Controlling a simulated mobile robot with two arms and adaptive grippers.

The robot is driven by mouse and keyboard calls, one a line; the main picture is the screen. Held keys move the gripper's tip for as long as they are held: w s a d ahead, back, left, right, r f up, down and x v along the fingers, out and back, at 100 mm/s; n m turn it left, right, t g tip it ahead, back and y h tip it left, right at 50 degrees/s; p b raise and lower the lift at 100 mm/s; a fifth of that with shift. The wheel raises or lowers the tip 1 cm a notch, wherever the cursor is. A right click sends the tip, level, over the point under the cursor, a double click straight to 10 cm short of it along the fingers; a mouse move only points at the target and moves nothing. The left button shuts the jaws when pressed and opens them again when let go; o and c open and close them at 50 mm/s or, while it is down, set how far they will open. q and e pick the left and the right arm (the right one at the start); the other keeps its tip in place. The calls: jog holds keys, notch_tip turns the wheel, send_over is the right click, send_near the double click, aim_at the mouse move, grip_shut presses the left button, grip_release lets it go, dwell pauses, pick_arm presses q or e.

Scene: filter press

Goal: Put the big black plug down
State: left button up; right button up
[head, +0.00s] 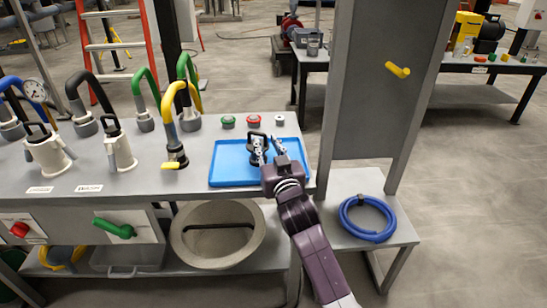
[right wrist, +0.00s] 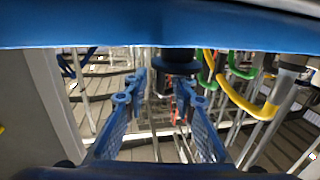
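The big black plug (head: 257,147) stands on the blue tray (head: 226,168) on the grey bench, its loop handle upward. It also shows in the right wrist view (right wrist: 178,62) against the tray, which fills the top of that picture. My right gripper (head: 270,150) is low over the tray, right by the plug. In the right wrist view its two fingers (right wrist: 158,92) are apart. The plug is beyond the fingertips, partly behind the right-hand one, with a clear gap to the left-hand one. My left gripper is not in view.
Green (head: 228,122), red (head: 253,121) and grey (head: 279,120) caps stand behind the tray. Hoses and a yellow-handled valve (head: 175,158) are left of it. A grey post (head: 372,90) rises at right. A blue hose coil (head: 366,218) lies on a low shelf. The tray's left part is clear.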

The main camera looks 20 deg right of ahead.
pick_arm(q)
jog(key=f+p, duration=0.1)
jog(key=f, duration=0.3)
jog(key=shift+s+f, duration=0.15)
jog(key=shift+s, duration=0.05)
pick_arm(e)
jog(key=s, duration=1)
jog(key=shift+s+a, duration=0.2)
jog(key=shift+a, duration=0.2)
